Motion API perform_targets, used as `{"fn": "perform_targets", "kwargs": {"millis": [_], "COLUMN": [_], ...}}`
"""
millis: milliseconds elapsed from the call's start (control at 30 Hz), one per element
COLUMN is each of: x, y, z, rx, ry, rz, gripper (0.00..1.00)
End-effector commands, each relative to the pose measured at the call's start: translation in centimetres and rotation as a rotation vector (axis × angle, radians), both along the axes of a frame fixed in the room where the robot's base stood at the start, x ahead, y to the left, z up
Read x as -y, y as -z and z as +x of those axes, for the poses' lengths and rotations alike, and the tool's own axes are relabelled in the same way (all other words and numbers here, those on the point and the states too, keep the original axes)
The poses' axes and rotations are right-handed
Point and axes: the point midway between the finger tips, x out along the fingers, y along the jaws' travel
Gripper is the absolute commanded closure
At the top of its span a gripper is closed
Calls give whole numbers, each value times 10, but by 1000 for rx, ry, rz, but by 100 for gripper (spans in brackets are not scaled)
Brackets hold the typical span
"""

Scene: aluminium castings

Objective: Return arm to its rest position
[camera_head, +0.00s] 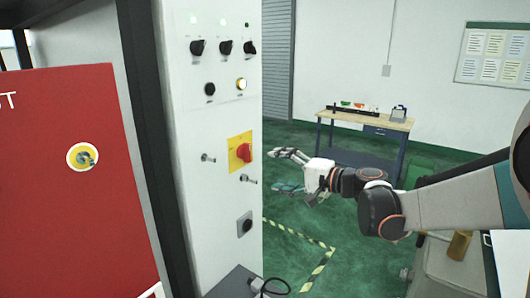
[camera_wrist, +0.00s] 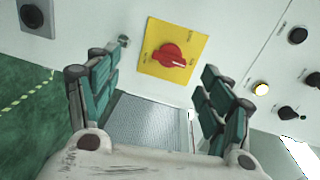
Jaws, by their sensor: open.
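My gripper (camera_head: 284,155) is at the end of my arm, which reaches in from the right in the head view. It is open and empty, with its fingers pointing left toward the white control panel (camera_head: 210,120). The wrist view shows its two green-padded fingers (camera_wrist: 160,105) spread apart, with the panel's red rotary switch (camera_wrist: 172,56) on a yellow plate beyond them. The same red switch (camera_head: 243,152) shows in the head view, to the left of the fingertips. The fingers appear apart from the switch.
The panel carries black knobs (camera_head: 197,47), a lit button (camera_head: 241,84) and small toggles. A red cabinet door (camera_head: 70,190) stands at left. A workbench (camera_head: 365,125) is against the back wall. Green floor (camera_head: 345,235) with striped tape lies open. A grey box (camera_head: 450,270) is below my arm.

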Motion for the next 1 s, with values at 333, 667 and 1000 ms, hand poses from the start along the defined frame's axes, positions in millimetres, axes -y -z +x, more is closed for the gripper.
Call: {"fn": "perform_targets", "kwargs": {"millis": [333, 667, 1000], "x": [0, 40, 103], "y": [49, 109, 167], "z": [-109, -216, -307], "rx": [-33, -40, -23], "ry": [-16, -32, -48], "rz": [-448, -883, -1304], "gripper": [27, 27, 27]}}
